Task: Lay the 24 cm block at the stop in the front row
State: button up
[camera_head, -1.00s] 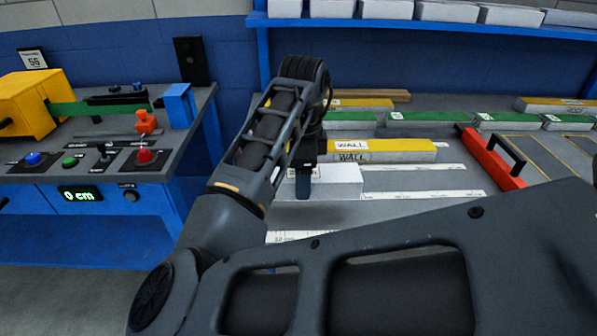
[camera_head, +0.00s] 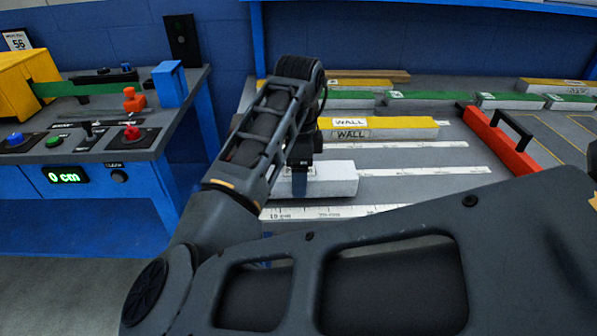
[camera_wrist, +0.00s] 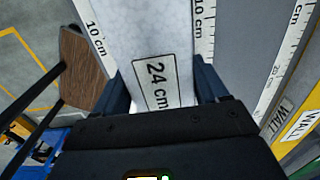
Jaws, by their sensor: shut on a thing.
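The white 24 cm block (camera_head: 330,180) is held in my gripper (camera_head: 300,180). In the wrist view the fingers close on both sides of the block (camera_wrist: 150,35), and its "24 cm" label faces the camera. In the head view the block lies lengthwise, just behind the front ruler strip (camera_head: 335,212). I cannot tell whether it touches the bench surface. I cannot make out the stop for certain.
Two more ruler strips lie behind, the middle one (camera_head: 425,171) clear on its right. A yellow-topped WALL block (camera_head: 385,132) is farther back. A red bar with a black handle (camera_head: 498,140) stands right. A control bench (camera_head: 100,145) is left, showing 0 cm.

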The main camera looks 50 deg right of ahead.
jog(key=shift+f+b, duration=0.4)
jog(key=shift+f, duration=0.2)
jog(key=o, duration=1.1)
jog(key=shift+r+p, duration=0.4)
jog(key=shift+r, duration=3.55)
